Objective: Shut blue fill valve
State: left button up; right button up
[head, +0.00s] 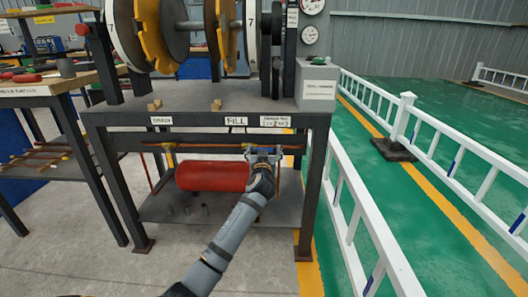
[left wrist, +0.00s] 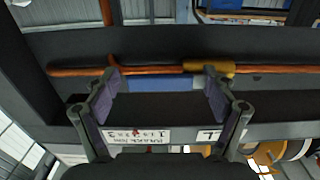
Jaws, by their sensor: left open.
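The blue fill valve handle (head: 279,149) is under the bench top, below the FILL label (head: 236,121), and my gripper partly hides it. In the left wrist view the blue handle (left wrist: 150,85) lies lengthwise alongside the copper pipe (left wrist: 80,70). My left gripper (head: 262,157) is at the valve, reaching up from below. In the left wrist view the left gripper (left wrist: 161,82) is open, with one finger near each end of the blue handle. I cannot tell whether either finger touches it. My right gripper is not in view.
A yellow valve handle (head: 169,156) sits left on the same pipe, near the DRAIN label (head: 161,121). A red cylinder (head: 212,176) hangs beside my arm. The bench's dark legs (head: 312,190) and lower shelf (head: 225,212) bound the space. White railings (head: 365,215) stand to the right.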

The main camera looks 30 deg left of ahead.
pick_arm(q)
jog(key=shift+c, duration=0.3)
jog(key=c, duration=1.7)
jog(key=shift+o, duration=0.2)
